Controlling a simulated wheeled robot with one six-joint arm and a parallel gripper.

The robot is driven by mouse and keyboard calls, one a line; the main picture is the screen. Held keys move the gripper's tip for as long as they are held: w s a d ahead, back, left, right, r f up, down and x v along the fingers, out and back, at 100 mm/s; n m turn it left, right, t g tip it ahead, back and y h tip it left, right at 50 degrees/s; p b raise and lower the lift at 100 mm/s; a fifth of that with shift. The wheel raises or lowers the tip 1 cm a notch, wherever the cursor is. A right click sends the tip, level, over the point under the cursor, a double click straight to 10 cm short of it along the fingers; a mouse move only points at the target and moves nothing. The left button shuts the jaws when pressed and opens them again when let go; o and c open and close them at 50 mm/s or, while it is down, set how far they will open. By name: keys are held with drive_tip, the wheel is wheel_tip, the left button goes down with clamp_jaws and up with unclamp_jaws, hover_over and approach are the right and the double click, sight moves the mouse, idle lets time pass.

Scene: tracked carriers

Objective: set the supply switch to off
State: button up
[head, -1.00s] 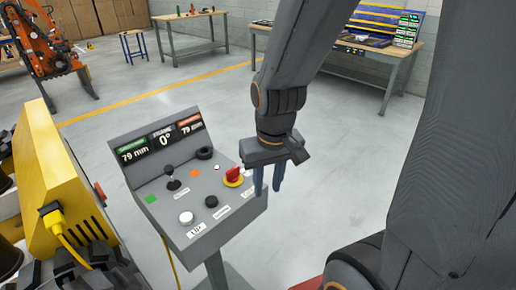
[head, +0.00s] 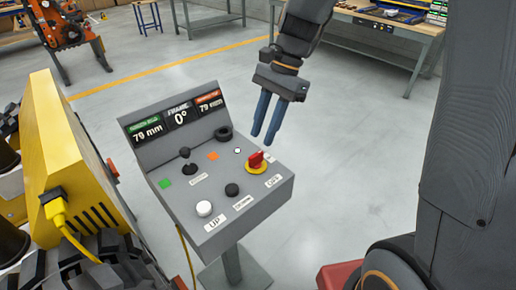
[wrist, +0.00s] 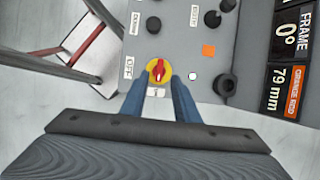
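The supply switch (head: 256,161) is a red knob on a round yellow base, near the right end of the grey sloped panel (head: 228,218). An OFF label (head: 273,181) lies beside it. In the wrist view the knob (wrist: 159,69) stands upright in the picture, in line with a small label below it that I cannot read, with the OFF label (wrist: 128,68) to its left. My gripper (head: 263,139) is open and empty, its two blue fingers pointing down just above the switch. In the wrist view the fingertips (wrist: 160,80) flank the knob; contact cannot be told.
A white UP button (head: 204,208), black knobs (head: 232,190) and a small black joystick (head: 185,153) share the panel. The display (head: 180,117) reads 79 mm and 0°. A yellow machine housing (head: 75,150) stands close at left.

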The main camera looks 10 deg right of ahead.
sight(257, 154)
drive_tip(key=x, duration=0.5)
drive_tip(key=shift+s+a+f+p, duration=0.1)
drive_tip(key=shift+f+p, duration=0.25)
drive_tip(key=shift+p, duration=0.05)
drive_tip(key=shift+c, duration=0.4)
clamp_jaws()
